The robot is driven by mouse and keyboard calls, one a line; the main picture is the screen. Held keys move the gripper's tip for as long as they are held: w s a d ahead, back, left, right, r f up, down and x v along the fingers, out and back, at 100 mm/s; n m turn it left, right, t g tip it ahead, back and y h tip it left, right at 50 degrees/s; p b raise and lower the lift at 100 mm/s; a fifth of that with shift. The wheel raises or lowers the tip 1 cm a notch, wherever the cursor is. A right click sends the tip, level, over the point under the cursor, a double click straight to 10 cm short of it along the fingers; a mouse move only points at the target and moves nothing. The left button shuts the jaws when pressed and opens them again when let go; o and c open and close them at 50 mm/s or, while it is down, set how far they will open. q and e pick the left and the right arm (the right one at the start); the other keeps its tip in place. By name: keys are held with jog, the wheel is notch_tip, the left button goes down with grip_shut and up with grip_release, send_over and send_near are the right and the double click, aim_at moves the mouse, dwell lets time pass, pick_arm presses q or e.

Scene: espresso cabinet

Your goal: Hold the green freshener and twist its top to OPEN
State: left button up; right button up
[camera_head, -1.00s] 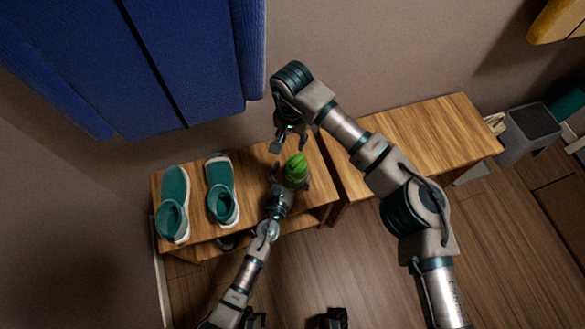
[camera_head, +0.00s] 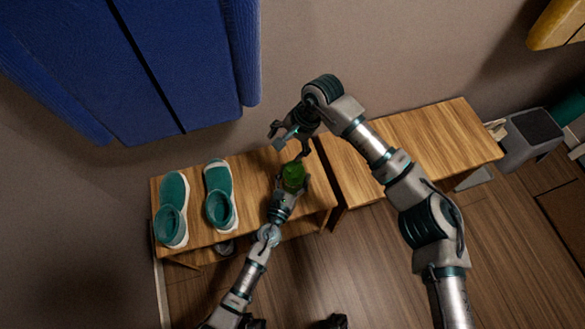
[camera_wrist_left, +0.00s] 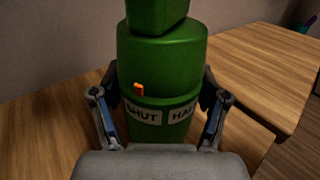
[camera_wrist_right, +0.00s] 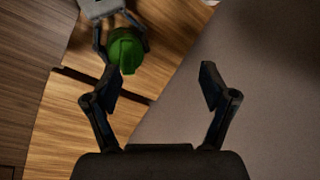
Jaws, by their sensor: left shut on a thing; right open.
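The green freshener (camera_head: 293,176) is above the left bench, held in my left gripper (camera_head: 285,198). In the left wrist view its green body (camera_wrist_left: 162,60) stands upright between the two fingers, with a block-shaped knob on top. An orange pointer (camera_wrist_left: 139,89) sits above the "SHUT" label (camera_wrist_left: 143,115); a label reading "HAL", cut off by a finger, is to its right. My right gripper (camera_head: 290,143) is open and empty, just above and behind the freshener. In the right wrist view the freshener top (camera_wrist_right: 125,50) lies beyond the left finger, off the middle of the open jaws.
Two teal shoes (camera_head: 172,208) (camera_head: 219,197) stand on the left bench (camera_head: 255,165). A second wooden bench (camera_head: 430,135) is at right. A blue padded panel (camera_head: 180,60) hangs on the wall behind. A grey stool (camera_head: 530,130) stands far right.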

aim_at(295, 171)
jog(key=m+t+y, duration=0.1)
jog(key=m+y, duration=0.2)
jog(key=s+f+m+t+y, duration=0.1)
jog(key=m+t+y, duration=0.1)
jog(key=m+y, duration=0.2)
jog(key=f+m+t+y, duration=0.1)
jog(key=m+y, duration=0.2)
jog(key=shift+s+f+m, duration=0.2)
jog(key=shift+s+m, duration=0.2)
jog(key=f+m+t, duration=0.1)
jog(key=s+d+f+m+t, duration=0.1)
jog(key=s+f+m+t+y, duration=0.1)
jog(key=shift+s+d+f, duration=0.25)
jog(key=shift+d+f, duration=0.1)
jog(key=shift+d, duration=0.05)
jog(key=s+d+f+m+t+h, duration=0.2)
jog(key=s+d+f+m+t, duration=0.35)
jog(key=d, duration=0.25)
jog(key=shift+m, duration=0.25)
jog(key=x, duration=1.2)
jog(key=shift+w+d+f, duration=0.15)
jog(key=shift+w, duration=0.25)
jog(key=shift+s, duration=0.1)
jog(key=c, duration=1.2)
